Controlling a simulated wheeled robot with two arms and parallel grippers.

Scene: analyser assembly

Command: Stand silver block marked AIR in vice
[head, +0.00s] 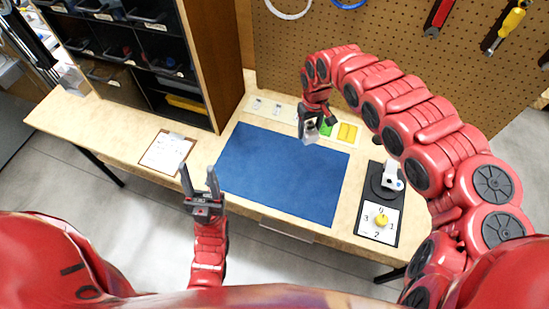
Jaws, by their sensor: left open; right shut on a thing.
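My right gripper (311,119) reaches down from the upper right over the far edge of the blue mat (275,175). It is shut on a small silver block (311,137), which shows just below its fingers. The marking on the block is too small to read, and the fingers hide part of it. My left gripper (199,176) is open and empty, in front of the mat's left edge. I cannot identify a vice for certain. A pale grey and white device (392,177) on a dark base stands right of the mat.
A pale strip (268,105) behind the mat carries a green piece (326,128) and yellow pieces (347,133). A numbered dial plate with a yellow knob (382,220) lies at right. A clipboard (167,152) lies left. A bin shelf (150,60) and pegboard (400,60) stand behind. The mat is clear.

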